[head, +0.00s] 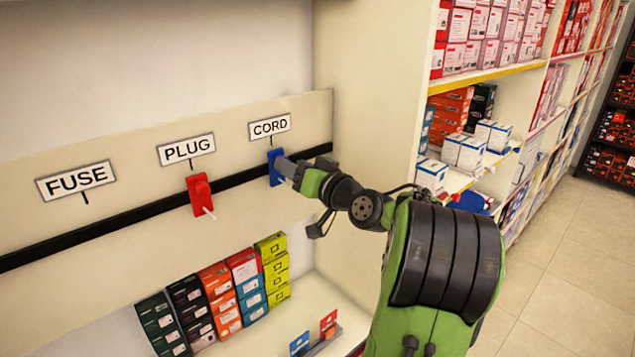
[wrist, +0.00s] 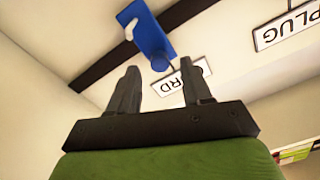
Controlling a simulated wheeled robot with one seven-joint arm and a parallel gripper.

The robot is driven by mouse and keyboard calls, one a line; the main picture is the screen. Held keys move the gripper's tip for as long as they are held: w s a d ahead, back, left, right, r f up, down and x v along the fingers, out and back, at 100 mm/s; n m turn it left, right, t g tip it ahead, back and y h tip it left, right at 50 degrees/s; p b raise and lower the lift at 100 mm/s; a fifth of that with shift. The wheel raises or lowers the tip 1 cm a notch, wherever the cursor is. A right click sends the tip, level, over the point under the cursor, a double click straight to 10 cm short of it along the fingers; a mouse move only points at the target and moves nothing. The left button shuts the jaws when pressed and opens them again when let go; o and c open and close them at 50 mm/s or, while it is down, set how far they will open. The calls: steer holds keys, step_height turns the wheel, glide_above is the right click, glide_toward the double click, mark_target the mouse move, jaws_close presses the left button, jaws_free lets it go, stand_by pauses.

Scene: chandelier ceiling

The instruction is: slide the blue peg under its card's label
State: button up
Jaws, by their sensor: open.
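The blue peg (head: 274,166) sits on the black rail (head: 110,228), just below the CORD label (head: 270,127). In the wrist view the blue peg (wrist: 150,32) has a round blue knob and a white piece. My gripper (head: 288,168) is at the blue peg in the head view, partly covering it. In the wrist view my gripper (wrist: 158,70) is open, with the knob around its fingertips; contact cannot be told. A small blue card (head: 300,344) and a red card (head: 328,324) stand on the lower shelf; their pictures are too small to read.
A red peg (head: 200,194) is on the rail below the PLUG label (head: 186,149). The rail below the FUSE label (head: 76,180) is bare. Several colored boxes (head: 218,300) stand below. A tall shelf side (head: 375,90) rises right of the rail.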

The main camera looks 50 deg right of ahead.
steer(key=s+a+b, duration=0.1)
steer(key=s+b, duration=0.2)
steer(key=s, duration=1)
steer(key=shift+a, duration=0.25)
